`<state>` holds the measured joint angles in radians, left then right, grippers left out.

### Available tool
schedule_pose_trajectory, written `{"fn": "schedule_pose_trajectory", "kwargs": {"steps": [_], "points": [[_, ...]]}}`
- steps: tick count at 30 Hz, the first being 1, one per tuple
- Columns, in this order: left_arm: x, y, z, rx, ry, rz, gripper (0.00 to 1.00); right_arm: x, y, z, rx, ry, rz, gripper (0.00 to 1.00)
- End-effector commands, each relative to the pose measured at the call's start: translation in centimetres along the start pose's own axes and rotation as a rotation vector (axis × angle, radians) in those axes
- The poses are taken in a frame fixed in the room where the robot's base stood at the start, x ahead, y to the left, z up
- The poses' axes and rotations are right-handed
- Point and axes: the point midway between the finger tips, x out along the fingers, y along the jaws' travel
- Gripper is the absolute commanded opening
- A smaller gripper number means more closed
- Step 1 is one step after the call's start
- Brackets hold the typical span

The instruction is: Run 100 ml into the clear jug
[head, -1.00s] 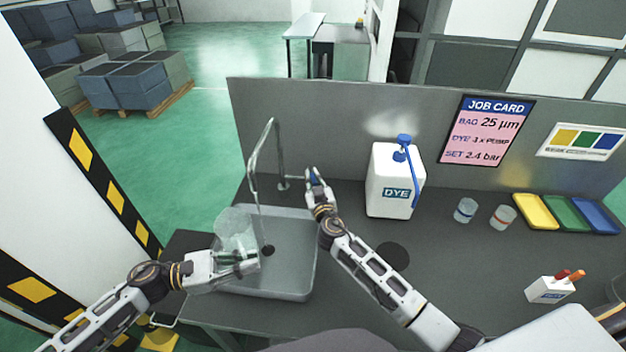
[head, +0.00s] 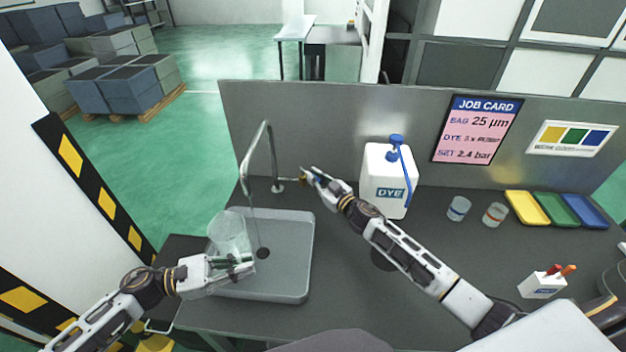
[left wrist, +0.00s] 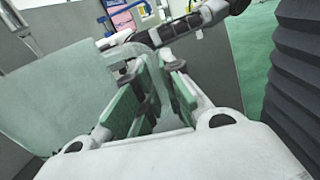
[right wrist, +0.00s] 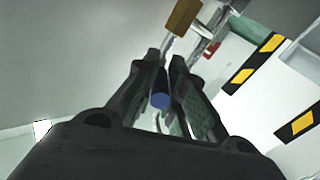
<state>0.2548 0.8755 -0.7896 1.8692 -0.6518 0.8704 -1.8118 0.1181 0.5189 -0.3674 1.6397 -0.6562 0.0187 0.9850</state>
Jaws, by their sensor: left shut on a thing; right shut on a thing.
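The clear jug (head: 226,232) is tilted above the left part of the sink (head: 290,290). My left gripper (head: 240,266) is shut on the jug; its green pads press the clear wall in the left wrist view (left wrist: 150,95). I cannot make out a water level in it. The tap (head: 268,150) arches over the sink, and a thin pale line hangs below its spout, right of the jug; I cannot tell whether it is water. My right gripper (head: 309,176) is shut on the blue tap handle (right wrist: 160,97), beside a brass fitting (right wrist: 183,16).
A white DYE container (head: 388,190) with a blue pump stands right of my right gripper. Two small cups (head: 458,208) and yellow, green and blue trays (head: 530,208) are further right. A grey panel (head: 330,125) closes the back. The worktop right of the sink is partly clear.

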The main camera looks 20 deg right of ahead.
Motion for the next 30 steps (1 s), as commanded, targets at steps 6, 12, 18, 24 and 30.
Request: {"fn": "schedule_pose_trajectory", "kwargs": {"steps": [6, 12, 18, 24, 30], "points": [[0.0, 0.0, 0.0, 0.001, -0.001, 0.0, 0.0, 0.0, 0.5, 0.3, -0.004, 0.016, -0.096, 0.0], [0.0, 0.0, 0.0, 0.001, -0.001, 0.0, 0.0, 0.1, 0.9, 0.4, -0.002, 0.028, -0.154, 0.0], [0.0, 0.0, 0.0, 0.001, -0.001, 0.0, 0.0, 0.0, 1.1, 0.4, 0.001, 0.033, -0.181, 0.0], [0.0, 0.0, 0.0, 0.001, -0.001, 0.0, 0.0, 0.0, 1.2, 0.4, 0.001, 0.035, -0.187, 0.0], [0.0, 0.0, 0.0, 0.001, -0.001, 0.0, 0.0, 0.0, 1.2, 0.4, 0.001, 0.035, -0.186, 0.0]]}}
